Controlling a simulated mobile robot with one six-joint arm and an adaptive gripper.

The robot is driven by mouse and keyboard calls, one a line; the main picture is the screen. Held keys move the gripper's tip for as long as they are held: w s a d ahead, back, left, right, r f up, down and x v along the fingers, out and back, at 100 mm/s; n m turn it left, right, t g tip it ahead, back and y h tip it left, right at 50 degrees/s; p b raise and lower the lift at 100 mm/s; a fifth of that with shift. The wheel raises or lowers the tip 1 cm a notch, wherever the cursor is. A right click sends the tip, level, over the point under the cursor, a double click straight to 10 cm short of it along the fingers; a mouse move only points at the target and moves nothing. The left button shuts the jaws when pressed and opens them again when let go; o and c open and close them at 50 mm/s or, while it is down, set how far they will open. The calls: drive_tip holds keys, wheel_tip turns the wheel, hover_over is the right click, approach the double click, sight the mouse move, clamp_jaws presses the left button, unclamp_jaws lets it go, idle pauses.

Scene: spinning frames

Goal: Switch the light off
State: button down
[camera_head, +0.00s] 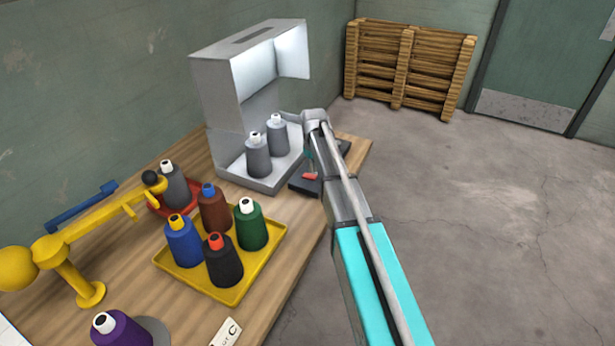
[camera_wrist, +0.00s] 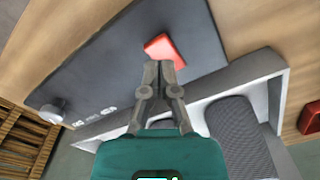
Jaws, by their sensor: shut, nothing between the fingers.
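A grey light booth (camera_head: 225,100) stands on the wooden table, its inner face bright. A dark control panel (camera_head: 302,187) lies beside it, partly hidden by my arm. In the wrist view the panel (camera_wrist: 200,35) carries a red switch (camera_wrist: 165,47) and a round knob (camera_wrist: 55,109). The red switch also shows in the head view (camera_head: 310,176). My gripper (camera_wrist: 159,68) is shut and empty, its fingertips over the panel, overlapping the switch's lower edge in the wrist view. I cannot tell if they touch. In the head view my arm mostly hides the gripper.
Grey thread cones (camera_head: 258,155) stand in the booth. A yellow tray (camera_head: 240,288) holds several coloured cones, with a red tray (camera_head: 155,205) behind it. A yellow stand (camera_head: 70,270) is at left. Wooden pallets (camera_head: 405,65) stand by the wall. The floor at right is clear.

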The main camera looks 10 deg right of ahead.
sight(313, 176)
drive_tip(key=shift+f+b, duration=1.25)
idle(1.1)
drive_tip(key=shift+r, duration=0.2)
drive_tip(key=shift+r+p, duration=3.35)
drive_tip(key=shift+p, duration=0.2)
drive_tip(key=s+m, duration=0.4)
drive_tip(key=s, duration=2.5)
drive_tip(key=shift+s+a+m, duration=0.15)
drive_tip(key=shift+m, duration=0.25)
